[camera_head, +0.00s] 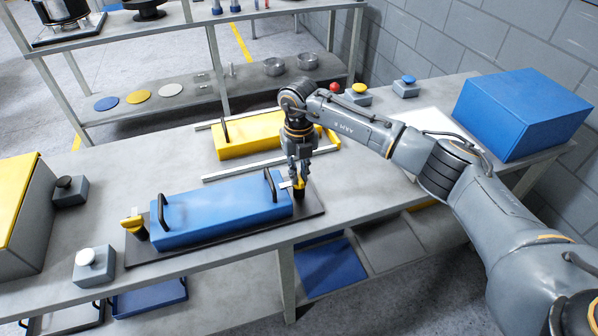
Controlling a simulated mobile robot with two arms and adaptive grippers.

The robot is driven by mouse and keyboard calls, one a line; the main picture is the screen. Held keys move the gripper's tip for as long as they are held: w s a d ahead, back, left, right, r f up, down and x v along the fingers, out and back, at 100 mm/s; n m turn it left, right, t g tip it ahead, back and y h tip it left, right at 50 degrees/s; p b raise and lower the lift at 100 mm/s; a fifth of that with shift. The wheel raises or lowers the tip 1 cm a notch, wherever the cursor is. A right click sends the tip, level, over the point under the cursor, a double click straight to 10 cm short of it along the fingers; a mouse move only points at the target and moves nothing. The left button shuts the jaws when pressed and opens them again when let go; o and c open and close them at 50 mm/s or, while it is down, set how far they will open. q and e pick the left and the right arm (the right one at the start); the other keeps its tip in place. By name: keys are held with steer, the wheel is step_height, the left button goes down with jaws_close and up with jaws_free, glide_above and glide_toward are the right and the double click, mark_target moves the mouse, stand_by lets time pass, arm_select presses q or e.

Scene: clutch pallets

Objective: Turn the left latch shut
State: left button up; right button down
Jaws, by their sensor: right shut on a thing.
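A blue pallet (225,209) with two black handles lies on a dark base plate (245,236) on the grey table. The left latch (134,226), yellow on a dark post, stands at the left end of the blue pallet, with nothing touching it. The right latch (299,186), also yellow and dark, stands at the right end of the pallet. My right gripper (299,181) points down at the right latch and is shut on it, partly covering it. My left gripper is out of view.
A yellow pallet (250,141) lies behind, between metal rails. Button boxes stand at left, with black (66,189) and white (92,264) buttons, and several more at the back right. A blue box (520,112) stands far right. A shelf (200,120) holds discs and small parts.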

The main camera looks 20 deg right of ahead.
mark_target(299, 176)
steer(key=c, duration=1.4)
jaws_free()
step_height(299, 176, up, 12)
steer(key=shift+r, duration=0.1)
